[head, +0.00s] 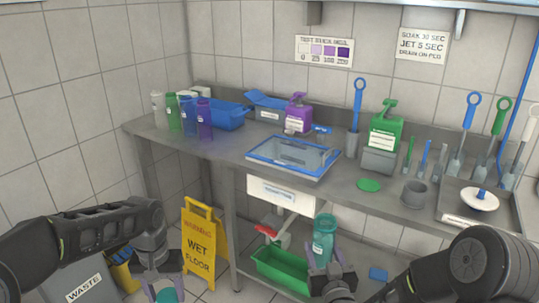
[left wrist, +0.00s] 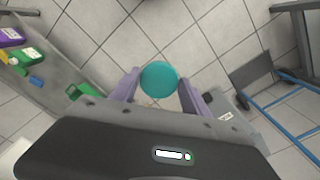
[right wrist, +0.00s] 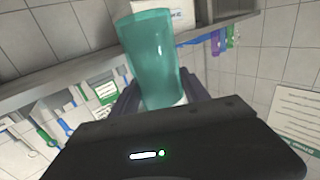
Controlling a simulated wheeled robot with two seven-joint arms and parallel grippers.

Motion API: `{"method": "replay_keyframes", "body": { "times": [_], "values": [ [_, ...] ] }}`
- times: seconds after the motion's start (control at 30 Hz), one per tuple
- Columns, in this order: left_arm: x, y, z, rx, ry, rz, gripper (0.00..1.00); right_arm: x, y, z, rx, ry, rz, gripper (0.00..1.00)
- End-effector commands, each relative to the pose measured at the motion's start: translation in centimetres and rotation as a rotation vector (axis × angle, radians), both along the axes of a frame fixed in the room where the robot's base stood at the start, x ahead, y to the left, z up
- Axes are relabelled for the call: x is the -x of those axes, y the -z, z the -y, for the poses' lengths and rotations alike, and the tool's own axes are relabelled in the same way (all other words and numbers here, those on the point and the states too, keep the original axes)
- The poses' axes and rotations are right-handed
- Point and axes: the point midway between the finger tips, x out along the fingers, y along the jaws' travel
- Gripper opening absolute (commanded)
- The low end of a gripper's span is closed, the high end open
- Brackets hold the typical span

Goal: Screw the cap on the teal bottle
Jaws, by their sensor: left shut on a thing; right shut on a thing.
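The teal bottle (head: 323,242) is translucent and roughly upright in front of the bench, at lower middle right in the head view. My right gripper (head: 328,265) is shut around it. The bottle also fills the upper middle of the right wrist view (right wrist: 152,55). My left gripper (head: 166,289) is shut on the round teal cap (left wrist: 159,79), which sits between its two fingers in the left wrist view. The cap shows only partly at the bottom edge of the head view. Cap and bottle are well apart, the cap to the left and lower in the head view.
The metal bench (head: 225,160) carries bottles, a blue-rimmed tray (head: 258,153), purple and green pump bottles and brushes. A yellow wet-floor sign (head: 198,240) stands between my arms. A green bin (head: 283,270) sits on the lower shelf. A waste bin (head: 82,283) is at lower left.

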Motion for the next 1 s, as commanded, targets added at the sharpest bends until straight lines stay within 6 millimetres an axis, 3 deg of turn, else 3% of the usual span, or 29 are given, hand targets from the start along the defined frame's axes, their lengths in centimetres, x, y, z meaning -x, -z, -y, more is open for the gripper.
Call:
{"method": "replay_keyframes", "body": {
  "times": [0.17,0.37,0.8,1.0],
  "values": [
    [0.0,0.0,0.0,0.0,0.0,0.0,0.17,0.2,0.1,-0.2,0.001,-0.012,0.0,0.0],
    [0.0,0.0,0.0,0.0,0.0,0.0,0.17,1.4,0.9,-1.9,0.0,-0.09,-0.002,0.0],
    [0.0,0.0,0.0,0.0,0.0,0.0,0.17,7.5,4.9,-11.0,-0.002,-0.498,-0.003,0.0],
    [0.0,0.0,0.0,0.0,0.0,0.0,0.17,9.7,6.3,-14.2,-0.001,-0.643,-0.001,0.0]
  ]
}}
